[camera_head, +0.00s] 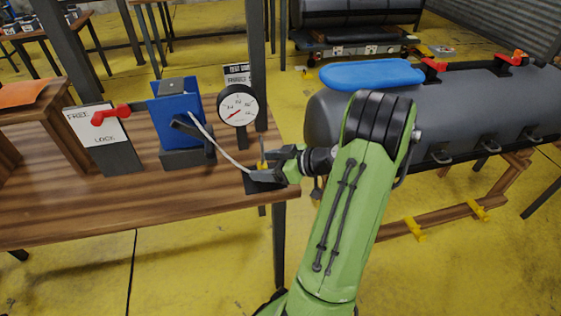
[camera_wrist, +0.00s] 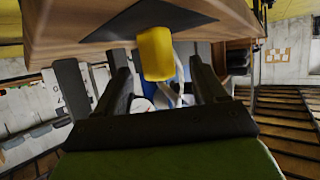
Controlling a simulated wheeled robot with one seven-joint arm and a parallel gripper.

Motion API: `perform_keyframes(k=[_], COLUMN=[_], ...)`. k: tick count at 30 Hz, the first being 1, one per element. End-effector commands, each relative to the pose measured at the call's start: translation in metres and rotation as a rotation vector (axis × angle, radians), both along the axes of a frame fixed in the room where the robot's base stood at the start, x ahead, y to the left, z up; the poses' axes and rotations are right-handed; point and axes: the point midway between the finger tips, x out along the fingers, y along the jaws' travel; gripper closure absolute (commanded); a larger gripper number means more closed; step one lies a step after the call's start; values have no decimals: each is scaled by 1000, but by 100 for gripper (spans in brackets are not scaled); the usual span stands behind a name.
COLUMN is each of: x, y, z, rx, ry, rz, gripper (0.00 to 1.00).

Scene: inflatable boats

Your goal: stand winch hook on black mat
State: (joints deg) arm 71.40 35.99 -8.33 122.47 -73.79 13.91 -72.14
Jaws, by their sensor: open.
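The yellow winch hook (camera_head: 262,164) is at the right front corner of the table, on the black mat (camera_head: 258,187). The wrist view, with the table at its top, shows the yellow hook (camera_wrist: 157,53) against the dark mat (camera_wrist: 112,29), seemingly upright. My gripper (camera_head: 272,167) is open around the hook. Its two dark fingers (camera_wrist: 160,78) stand on either side of the yellow part, with visible gaps. A pale strap (camera_head: 222,146) runs from the blue winch (camera_head: 178,115) down to the hook. The hook's lower end is partly hidden in the head view.
A round gauge (camera_head: 237,106) stands close behind the mat, beside a dark post (camera_head: 257,60). A white FREE/LOCK sign (camera_head: 95,130) with a red lever (camera_head: 112,114) stands at left. A grey inflatable boat (camera_head: 460,108) lies on the right. The table front is clear.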

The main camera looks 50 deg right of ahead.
Motion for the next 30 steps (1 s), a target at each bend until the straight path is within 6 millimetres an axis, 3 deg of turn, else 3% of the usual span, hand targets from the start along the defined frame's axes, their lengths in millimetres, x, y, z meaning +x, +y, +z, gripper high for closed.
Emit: perform_keyframes(k=[15,21,30], x=[-114,-129,-129], y=[-41,-46,-46], z=[59,64,63], rx=[-2,-1,0], ry=[-1,0,0], rz=[-6,-2,-1], gripper=[29,29,29])
